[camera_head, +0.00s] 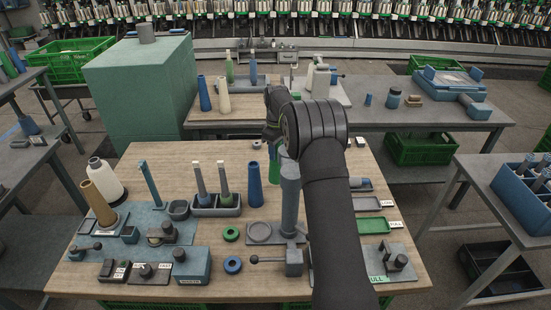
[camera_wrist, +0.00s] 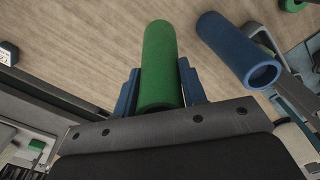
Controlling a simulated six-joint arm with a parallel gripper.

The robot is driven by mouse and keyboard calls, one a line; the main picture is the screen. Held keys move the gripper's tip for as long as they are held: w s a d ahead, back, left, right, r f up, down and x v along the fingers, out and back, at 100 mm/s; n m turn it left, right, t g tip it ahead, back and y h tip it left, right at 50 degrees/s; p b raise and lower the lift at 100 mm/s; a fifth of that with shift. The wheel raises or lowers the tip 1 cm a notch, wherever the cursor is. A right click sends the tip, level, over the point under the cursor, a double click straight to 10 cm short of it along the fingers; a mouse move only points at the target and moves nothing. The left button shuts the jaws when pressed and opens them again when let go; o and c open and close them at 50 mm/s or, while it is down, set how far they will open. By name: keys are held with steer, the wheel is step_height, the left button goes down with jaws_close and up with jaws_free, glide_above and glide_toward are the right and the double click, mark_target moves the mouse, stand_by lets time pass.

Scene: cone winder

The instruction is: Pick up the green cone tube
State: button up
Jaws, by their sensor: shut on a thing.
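The green cone tube (camera_wrist: 159,62) lies between the two blue fingers of my gripper (camera_wrist: 158,92) in the wrist view. The fingers are shut on its sides. In the head view a narrow strip of the green tube (camera_head: 274,170) shows just left of the grey post, and my arm hides most of my gripper. A blue cone tube (camera_wrist: 238,50) is to the right of the green one in the wrist view, apart from it. It also stands upright on the table in the head view (camera_head: 255,186). I cannot tell whether the green tube touches the table.
A grey post (camera_head: 291,200) with a lever base stands close to my arm. A grey holder (camera_head: 216,208) with two slim spindles is left of the blue tube. A green ring (camera_head: 231,233) and a blue ring (camera_head: 233,265) lie on the wooden table (camera_head: 200,280). A green tray (camera_head: 373,225) lies right.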

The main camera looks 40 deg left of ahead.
steer(key=w+d+r, duration=0.4)
steer(key=d+r, duration=0.6)
steer(key=r, duration=0.2)
steer(key=shift+d+r, duration=0.3)
steer(key=shift+r, duration=0.05)
